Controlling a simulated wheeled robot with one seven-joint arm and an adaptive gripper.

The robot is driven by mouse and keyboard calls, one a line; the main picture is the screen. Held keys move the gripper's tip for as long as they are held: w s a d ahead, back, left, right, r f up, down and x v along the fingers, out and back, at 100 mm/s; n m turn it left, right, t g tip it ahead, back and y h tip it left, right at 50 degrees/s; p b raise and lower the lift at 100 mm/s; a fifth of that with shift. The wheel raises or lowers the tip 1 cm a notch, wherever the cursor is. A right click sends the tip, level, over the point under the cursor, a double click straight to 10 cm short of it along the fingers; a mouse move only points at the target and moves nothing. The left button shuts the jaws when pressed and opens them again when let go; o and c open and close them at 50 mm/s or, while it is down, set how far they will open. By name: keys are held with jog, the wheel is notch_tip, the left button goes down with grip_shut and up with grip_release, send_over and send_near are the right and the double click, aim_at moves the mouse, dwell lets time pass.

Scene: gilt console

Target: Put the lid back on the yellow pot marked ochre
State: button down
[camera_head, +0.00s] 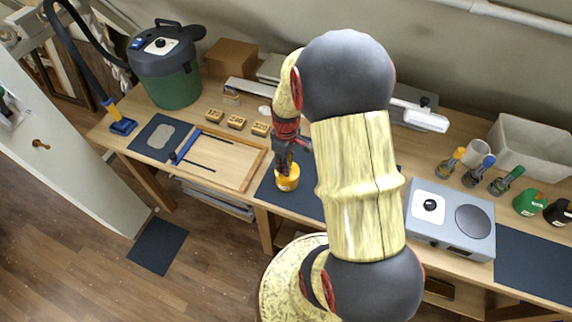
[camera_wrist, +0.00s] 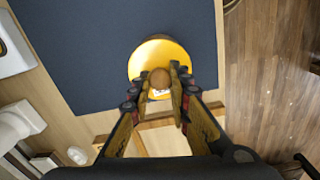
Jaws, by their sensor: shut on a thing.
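The yellow pot (camera_head: 289,184) stands on a dark mat on the bench in the head view, with a pale label patch on its front too small to read. In the wrist view the yellow lid (camera_wrist: 158,54) shows as a round disc with a brown knob (camera_wrist: 160,77). My gripper (camera_head: 286,165) points down over the pot. In the wrist view my gripper (camera_wrist: 164,84) is shut on the lid's knob. The lid is over the pot and hides its mouth. I cannot tell whether the lid touches the rim.
A wooden tray (camera_head: 248,180) and several wooden blocks (camera_head: 237,123) lie left of the pot. A grey hotplate (camera_head: 425,234), a green pot (camera_head: 528,202) and a black pot (camera_head: 558,212) stand to the right. The dark mat (camera_wrist: 90,40) around the pot is clear.

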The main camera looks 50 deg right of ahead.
dwell(0.4)
jog(key=c, duration=1.6)
grip_release()
jog(key=shift+o, duration=1.1)
jog(key=shift+o, duration=1.4)
jog(key=shift+r+p, duration=2.65)
jog(key=shift+r, duration=0.85)
jog(key=shift+c, duration=1.1)
